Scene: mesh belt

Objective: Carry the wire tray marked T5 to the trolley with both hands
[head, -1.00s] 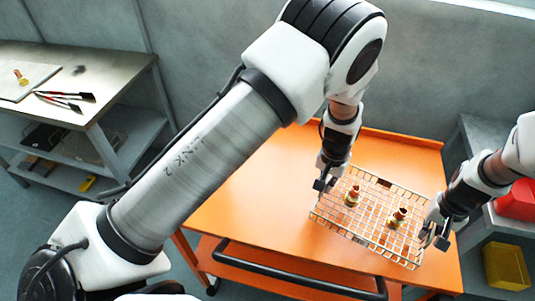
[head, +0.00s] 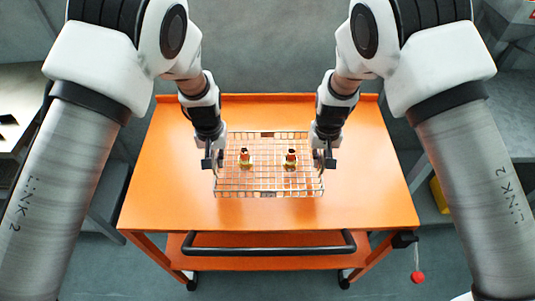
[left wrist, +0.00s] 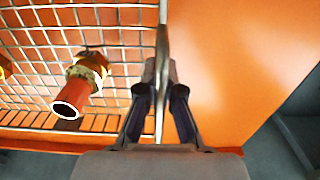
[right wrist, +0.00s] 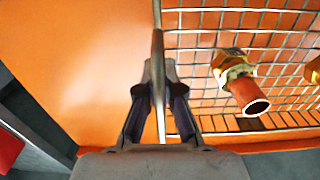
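The wire tray (head: 268,192) is a shallow mesh basket over the orange top of the trolley (head: 165,190), its long sides running left to right. I cannot tell whether it touches the top. It carries two copper and brass fittings, one on the left (head: 245,158) and one on the right (head: 291,159). A dark tag shows on its far rim; its marking is not readable. My left gripper (head: 214,162) is shut on the tray's left end, and my right gripper (head: 325,162) is shut on its right end. Both wrist views show fingers pinching an upright end piece.
The trolley has a black push handle (head: 268,250) at its near side and a lower orange shelf. A red ball (head: 418,277) hangs at its right corner. Grey benches stand left and right. The top around the tray is clear.

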